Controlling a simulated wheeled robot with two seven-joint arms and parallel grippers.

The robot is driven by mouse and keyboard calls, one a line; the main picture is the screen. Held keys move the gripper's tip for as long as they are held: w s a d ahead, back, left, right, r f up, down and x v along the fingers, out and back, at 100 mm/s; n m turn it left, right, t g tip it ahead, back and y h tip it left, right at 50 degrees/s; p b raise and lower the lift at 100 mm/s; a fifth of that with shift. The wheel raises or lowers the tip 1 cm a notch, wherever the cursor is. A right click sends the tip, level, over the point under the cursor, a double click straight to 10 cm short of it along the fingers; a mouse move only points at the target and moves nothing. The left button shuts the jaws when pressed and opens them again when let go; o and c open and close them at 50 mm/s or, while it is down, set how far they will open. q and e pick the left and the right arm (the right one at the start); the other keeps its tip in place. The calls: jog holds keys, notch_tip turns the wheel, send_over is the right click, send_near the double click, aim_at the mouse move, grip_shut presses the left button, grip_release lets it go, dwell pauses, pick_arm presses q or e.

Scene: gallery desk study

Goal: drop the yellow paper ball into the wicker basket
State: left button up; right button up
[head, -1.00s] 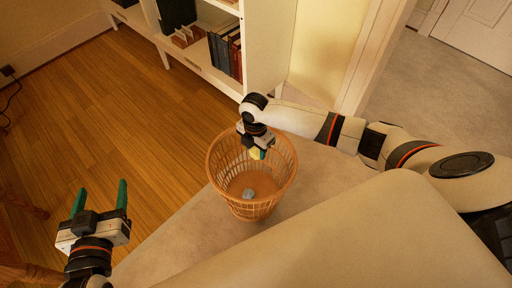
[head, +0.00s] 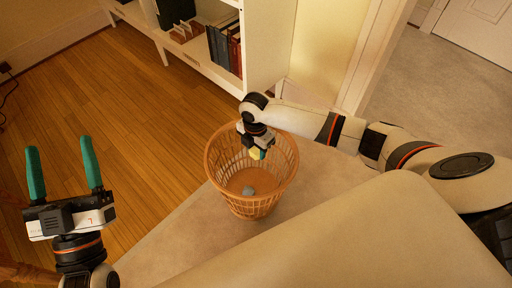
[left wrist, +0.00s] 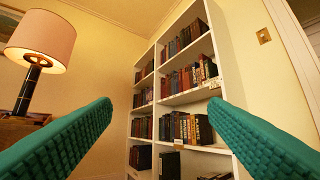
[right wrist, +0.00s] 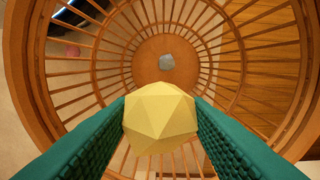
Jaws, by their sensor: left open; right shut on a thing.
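The yellow paper ball (right wrist: 160,117) is a faceted, pale yellow lump held between the two green fingers of my right gripper (right wrist: 160,125). In the head view the ball (head: 256,154) shows just below the right gripper (head: 257,150), over the opening of the wicker basket (head: 225,187). In the right wrist view the basket's round slatted wall (right wrist: 35,75) surrounds the ball, with the basket floor below it. My left gripper (head: 64,175) is open and empty at the left, well away from the basket; its fingers also show in the left wrist view (left wrist: 160,125).
A small grey lump (right wrist: 166,62) lies on the basket floor. A white bookcase (head: 262,60) stands behind the basket. The wooden floor (head: 120,110) at the left is largely clear. A lamp (left wrist: 40,45) shows in the left wrist view.

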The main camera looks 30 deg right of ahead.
jog(key=o, duration=1)
jog(key=shift+o, duration=0.2)
jog(key=shift+r, duration=0.35)
notch_tip(320, 180, up, 6)
jog(key=p, duration=0.2)
jog(key=shift+w+f+p, duration=0.1)
jog(key=shift+f+p, duration=0.15)
jog(key=shift+p, duration=0.1)
pick_arm(q)
notch_tip(320, 180, down, 16)
jog(key=s+a+g+y+p, duration=0.1)
jog(key=a+g+y+p, duration=0.1)
jog(key=g, duration=1)
jog(key=shift+a+n+y, duration=0.3)
jog(key=shift+a+y, duration=0.15)
jog(key=shift+y, duration=0.65)
pick_arm(e)
jog(key=shift+r, duration=2.9)
pick_arm(q)
jog(key=shift+s+r, duration=0.1)
